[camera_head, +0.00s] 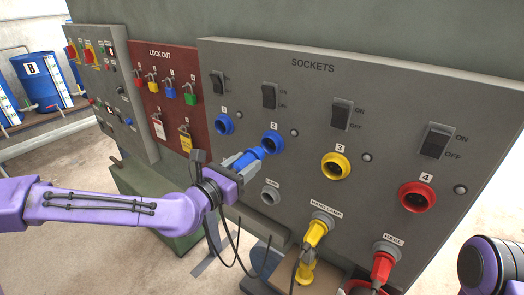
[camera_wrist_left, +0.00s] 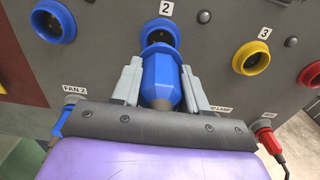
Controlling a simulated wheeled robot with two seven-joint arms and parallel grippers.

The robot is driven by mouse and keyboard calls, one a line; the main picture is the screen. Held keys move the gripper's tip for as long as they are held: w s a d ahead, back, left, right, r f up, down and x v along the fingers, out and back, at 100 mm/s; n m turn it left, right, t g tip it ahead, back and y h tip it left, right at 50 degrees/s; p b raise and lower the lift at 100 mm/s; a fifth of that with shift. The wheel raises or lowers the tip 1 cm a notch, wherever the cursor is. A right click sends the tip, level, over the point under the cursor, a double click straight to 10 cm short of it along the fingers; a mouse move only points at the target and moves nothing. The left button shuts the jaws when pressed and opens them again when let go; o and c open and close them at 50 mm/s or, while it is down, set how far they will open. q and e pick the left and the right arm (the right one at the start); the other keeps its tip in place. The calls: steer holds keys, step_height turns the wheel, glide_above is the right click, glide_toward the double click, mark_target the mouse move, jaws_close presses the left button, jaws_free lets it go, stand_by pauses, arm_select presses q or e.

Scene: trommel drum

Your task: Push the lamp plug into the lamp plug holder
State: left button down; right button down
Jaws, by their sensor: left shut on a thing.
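The blue lamp plug (camera_head: 254,154) is held between the grey fingers of my left gripper (camera_head: 236,161), with its front end at the lower left of blue socket 2 (camera_head: 273,142). In the left wrist view the plug (camera_wrist_left: 158,80) sits between both fingers, its front collar overlapping the lower rim of socket 2 (camera_wrist_left: 161,28). I cannot tell whether they touch. The lamp plug holder (camera_head: 270,194), a grey ring labelled LAMP, is empty below socket 2. It is hidden in the left wrist view. My right gripper is out of view.
Blue socket 1 (camera_head: 224,124), yellow socket 3 (camera_head: 335,165) and red socket 4 (camera_head: 416,197) are on the grey panel. A yellow plug (camera_head: 316,232) and a red plug (camera_head: 383,267) hang in lower holders with cables. Padlocks hang on the red lock-out board (camera_head: 165,60).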

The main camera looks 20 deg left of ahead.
mark_target(234, 168)
arm_select(q)
steer(key=shift+r+p+v, duration=0.2)
steer(key=shift+p+v, duration=0.6)
steer(key=shift+v, duration=0.75)
steer(key=shift+p+v, duration=0.4)
steer(key=shift+v, duration=0.5)
steer(key=shift+f, duration=0.15)
step_height(234, 168, down, 17)
steer(key=w+n+t+y+b, duration=0.1)
steer(key=n+y+b, duration=0.3)
steer(key=b, duration=0.5)
steer(key=shift+w+d+f+y, duration=0.25)
steer(key=shift+w+y, duration=0.3)
steer(key=shift+y, duration=0.55)
